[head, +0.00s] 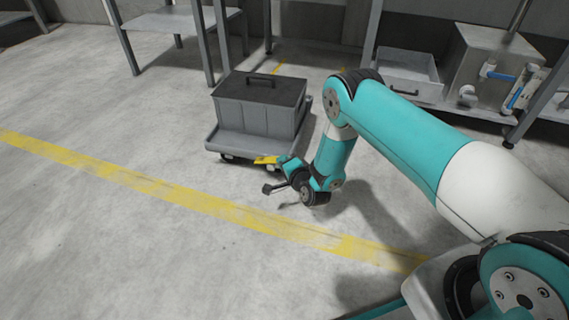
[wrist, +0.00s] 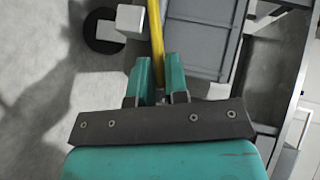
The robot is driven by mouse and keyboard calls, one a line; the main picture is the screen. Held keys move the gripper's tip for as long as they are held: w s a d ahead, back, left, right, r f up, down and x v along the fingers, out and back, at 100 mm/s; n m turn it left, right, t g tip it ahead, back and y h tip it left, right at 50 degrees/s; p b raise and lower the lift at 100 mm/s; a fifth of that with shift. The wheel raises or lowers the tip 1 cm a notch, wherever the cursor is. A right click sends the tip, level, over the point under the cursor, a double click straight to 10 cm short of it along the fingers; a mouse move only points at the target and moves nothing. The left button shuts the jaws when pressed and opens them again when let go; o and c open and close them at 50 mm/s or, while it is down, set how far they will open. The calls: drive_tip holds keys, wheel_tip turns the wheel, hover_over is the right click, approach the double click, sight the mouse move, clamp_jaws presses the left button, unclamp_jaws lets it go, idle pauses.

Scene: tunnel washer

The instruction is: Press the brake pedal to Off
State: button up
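A yellow pedal-like plate (head: 266,160) shows at the front right of a grey wheeled cart (head: 226,143), low near the floor. I cannot read a brake setting on it. My gripper (head: 280,172) is low in front of the cart, close beside this plate; I cannot tell whether they touch. In the wrist view, my gripper's two teal fingers (wrist: 159,72) stand a little apart. A yellow strip (wrist: 157,30) shows in the narrow gap between them and runs on beyond the tips. Whether the fingers grip it or it lies behind them is unclear.
A grey lidded box (head: 258,112) with a dark handle rides on the cart. A yellow floor line (head: 190,205) crosses in front. The floor at left is clear.

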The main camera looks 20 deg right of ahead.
drive_tip(key=shift+o, duration=1.3)
drive_tip(key=p+v, duration=1.7)
drive_tip(key=p, duration=1)
drive_tip(key=shift+s+p, duration=0.2)
drive_tip(key=shift+p, duration=0.1)
